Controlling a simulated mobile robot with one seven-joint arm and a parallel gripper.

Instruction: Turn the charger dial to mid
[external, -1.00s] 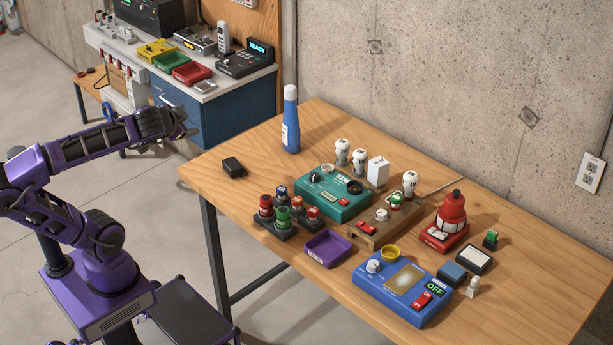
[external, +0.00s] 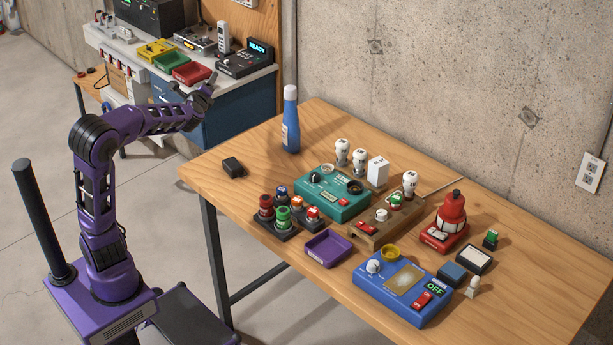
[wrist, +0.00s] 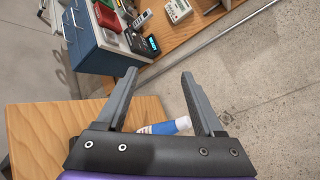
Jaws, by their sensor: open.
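Two boxes on the wooden table carry round dials, and I cannot tell from their labels which is the charger. The teal box (external: 331,194) has a black dial (external: 314,177) at its left end, a red switch and a dark round part. The blue box (external: 401,293) has a white dial (external: 374,266), a tan plate, a red switch and a display reading OFF. My gripper (external: 196,91) is open and empty, raised off the table's far left corner, well away from both boxes. Its spread fingers show in the wrist view (wrist: 159,75), with neither box in sight there.
A blue bottle (external: 290,120) stands near the back edge. Red and green knobs (external: 283,216), a purple tray (external: 328,248), a wooden board (external: 383,228) and a red lamp-like device (external: 451,215) crowd the middle. A blue cabinet bench (external: 235,112) stands behind. The table's left end is mostly clear.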

